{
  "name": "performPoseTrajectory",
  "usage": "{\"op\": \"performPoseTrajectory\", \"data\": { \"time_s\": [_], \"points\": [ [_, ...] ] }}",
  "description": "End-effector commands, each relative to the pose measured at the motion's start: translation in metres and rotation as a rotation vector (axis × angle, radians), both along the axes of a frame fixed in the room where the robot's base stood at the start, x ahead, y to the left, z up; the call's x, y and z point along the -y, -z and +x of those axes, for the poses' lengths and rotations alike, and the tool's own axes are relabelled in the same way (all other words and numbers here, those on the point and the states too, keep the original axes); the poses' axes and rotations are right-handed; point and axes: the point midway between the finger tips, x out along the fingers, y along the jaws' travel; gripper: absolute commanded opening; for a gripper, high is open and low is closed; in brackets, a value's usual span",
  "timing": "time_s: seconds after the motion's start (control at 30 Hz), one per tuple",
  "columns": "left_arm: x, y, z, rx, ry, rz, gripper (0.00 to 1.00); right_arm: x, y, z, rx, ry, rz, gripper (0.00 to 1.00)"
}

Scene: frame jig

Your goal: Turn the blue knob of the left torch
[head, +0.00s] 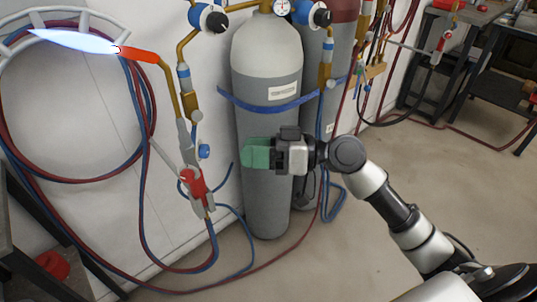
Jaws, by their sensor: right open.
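The left torch (184,133) hangs in front of the white wall at left, its body upright and its neck bent to the left. Its tip (138,54) glows orange and gives a long blue-white flame (75,40). The blue knob (204,151) is small and sits on the right side of the torch's lower body. A red knob (193,184) sits below it. My right gripper (250,153) has green fingers that point left, at about the blue knob's height. It is open, to the right of the knob and apart from it. My left gripper is not in view.
A grey gas cylinder (262,210) with a blue strap (255,105) stands behind my right gripper. A second cylinder (343,50) stands behind it. Red and blue hoses (140,180) loop at left and across the floor. A dark workbench (425,60) stands at back right.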

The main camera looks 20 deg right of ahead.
Motion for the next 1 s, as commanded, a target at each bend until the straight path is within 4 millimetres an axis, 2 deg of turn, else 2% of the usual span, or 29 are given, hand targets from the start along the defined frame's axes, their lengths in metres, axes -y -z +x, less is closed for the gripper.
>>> {"op": "performPoseTrajectory", "data": {
  "time_s": [0.1, 0.3, 1.0],
  "points": [
    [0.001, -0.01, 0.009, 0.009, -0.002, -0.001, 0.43, 0.017, 0.003, -0.008, -0.002, 0.001, -0.001, 0.53],
    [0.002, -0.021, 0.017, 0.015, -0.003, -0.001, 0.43, 0.03, 0.001, -0.014, 0.0, -0.001, 0.0, 0.53],
    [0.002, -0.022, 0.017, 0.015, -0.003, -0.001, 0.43, 0.031, 0.0, -0.015, 0.001, 0.0, 0.001, 0.53]
  ]
}}
